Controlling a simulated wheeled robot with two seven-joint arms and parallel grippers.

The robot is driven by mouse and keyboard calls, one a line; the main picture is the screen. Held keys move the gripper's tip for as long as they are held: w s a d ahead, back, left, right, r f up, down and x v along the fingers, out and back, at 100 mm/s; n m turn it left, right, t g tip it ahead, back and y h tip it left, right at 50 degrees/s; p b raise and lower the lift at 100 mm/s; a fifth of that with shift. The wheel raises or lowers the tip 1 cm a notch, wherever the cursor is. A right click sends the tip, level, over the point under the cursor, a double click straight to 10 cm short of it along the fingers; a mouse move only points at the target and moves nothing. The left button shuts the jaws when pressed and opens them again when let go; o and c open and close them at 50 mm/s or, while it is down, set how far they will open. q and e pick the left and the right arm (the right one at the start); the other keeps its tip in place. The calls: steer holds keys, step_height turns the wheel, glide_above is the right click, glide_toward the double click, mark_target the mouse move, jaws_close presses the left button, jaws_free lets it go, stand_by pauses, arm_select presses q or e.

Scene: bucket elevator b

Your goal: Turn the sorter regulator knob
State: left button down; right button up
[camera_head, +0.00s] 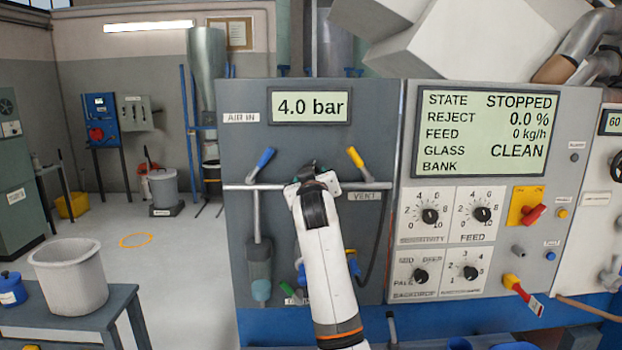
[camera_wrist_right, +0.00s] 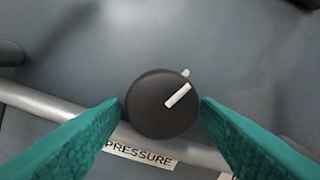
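The regulator knob (camera_wrist_right: 162,104) is round and black with a white pointer line aimed to the upper right in the right wrist view. A label reading "PRESSURE" sits just below it. The two teal fingers of my right gripper (camera_wrist_right: 161,106) stand on either side of the knob, very close to its edges; I cannot tell whether they press on it. In the head view my right gripper (camera_head: 313,177) is up against the grey panel and hides the knob. The display (camera_head: 310,105) above reads 4.0 bar. My left gripper is not in view.
A horizontal pipe (camera_head: 262,187) crosses the panel behind my gripper. A blue-handled valve (camera_head: 265,159) is to the left and a yellow-handled valve (camera_head: 355,158) to the right. A control panel with several dials and a status screen (camera_head: 487,132) stands further right.

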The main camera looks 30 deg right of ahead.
steer(key=shift+o, duration=0.3)
steer(key=b+v, duration=0.3)
steer(key=v, duration=0.9)
steer(key=shift+b, duration=0.35)
